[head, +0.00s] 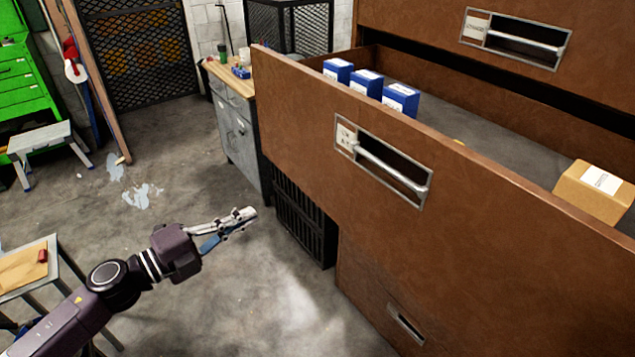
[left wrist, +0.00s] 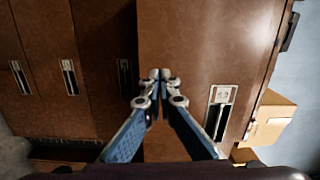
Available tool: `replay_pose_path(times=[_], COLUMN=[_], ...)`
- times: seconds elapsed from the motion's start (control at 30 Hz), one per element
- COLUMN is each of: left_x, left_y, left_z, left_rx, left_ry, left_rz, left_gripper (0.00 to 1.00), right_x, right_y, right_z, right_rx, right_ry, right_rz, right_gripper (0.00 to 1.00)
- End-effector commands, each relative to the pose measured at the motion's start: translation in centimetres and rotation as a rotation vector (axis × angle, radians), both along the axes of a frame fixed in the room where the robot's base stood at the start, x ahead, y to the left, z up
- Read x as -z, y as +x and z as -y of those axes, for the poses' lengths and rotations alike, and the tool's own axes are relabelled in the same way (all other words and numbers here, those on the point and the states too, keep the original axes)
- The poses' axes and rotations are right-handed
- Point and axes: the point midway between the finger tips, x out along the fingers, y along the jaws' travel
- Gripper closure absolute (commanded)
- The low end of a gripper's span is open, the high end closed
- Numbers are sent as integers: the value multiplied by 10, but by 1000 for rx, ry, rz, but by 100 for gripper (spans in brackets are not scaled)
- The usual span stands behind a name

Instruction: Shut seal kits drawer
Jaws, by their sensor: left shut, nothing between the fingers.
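The seal kits drawer (head: 300,115) is a brown drawer pulled far out of its cabinet. Its front carries a recessed metal handle with a small label (head: 380,160), whose print is hard to read. My left gripper (head: 246,215) is shut and empty, left of and below the handle, apart from it in the head view. In the left wrist view the fingertips (left wrist: 160,75) appear in front of a brown front panel (left wrist: 215,40) with a handle plate (left wrist: 218,112) to their right. Whether they touch the panel is unclear. My right gripper is not in view.
Several blue boxes (head: 368,84) and a cardboard box (head: 595,190) lie in the open drawer. Another drawer (head: 515,38) is above, and a lower one below. A workbench (head: 235,120) and black crate (head: 298,222) stand left of the drawer. Open floor lies around the gripper.

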Motion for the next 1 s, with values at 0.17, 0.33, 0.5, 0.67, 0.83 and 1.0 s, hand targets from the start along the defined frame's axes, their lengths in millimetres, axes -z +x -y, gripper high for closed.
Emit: replay_pose_path(times=[0.17,0.33,0.5,0.67,0.83,1.0], left_x=[-19,-24,-25,-24,-22,-19], left_y=[-13,1,23,43,58,66], left_z=[17,36,66,93,114,124], left_rx=[67,67,65,64,64,63], left_ry=[42,38,36,35,38,40], left_rz=[53,55,53,53,51,52], left_gripper=[100,100,100,100,100,100], right_x=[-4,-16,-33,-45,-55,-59], right_y=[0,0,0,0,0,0], right_z=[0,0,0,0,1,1], right_rx=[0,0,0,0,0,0], right_ry=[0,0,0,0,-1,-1], right_rz=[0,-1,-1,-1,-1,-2], right_gripper=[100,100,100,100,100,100])
